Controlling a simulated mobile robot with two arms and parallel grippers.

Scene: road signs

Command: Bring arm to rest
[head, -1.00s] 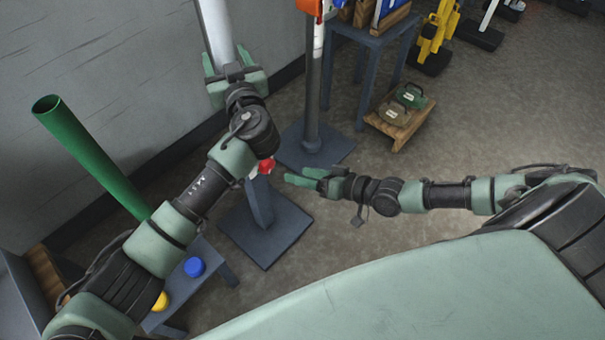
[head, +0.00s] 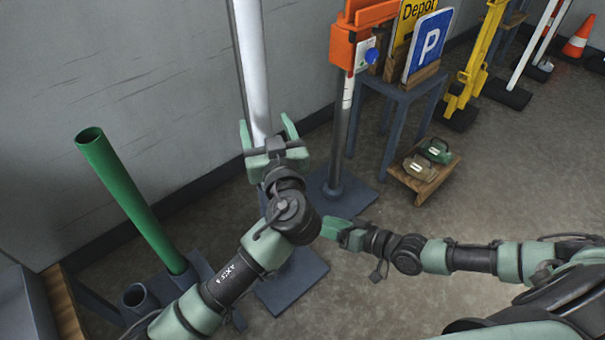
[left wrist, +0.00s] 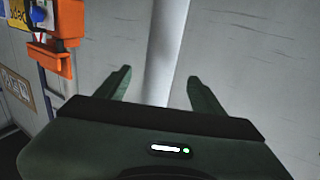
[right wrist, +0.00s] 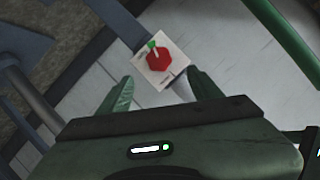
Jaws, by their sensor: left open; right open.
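My left gripper (head: 268,135) is open, its two fingers pointing up and away at a pale grey post (head: 251,60). In the left wrist view the post (left wrist: 165,50) shows between the spread fingers (left wrist: 158,84); I cannot tell if it is within their reach.
A green tube (head: 130,200) leans at left by a dark holder (head: 138,300). An orange box (head: 358,38) tops a post at right of my left gripper. A blue parking sign (head: 427,46) stands on a table, with a low wooden stand (head: 427,182) below. Open floor lies right.

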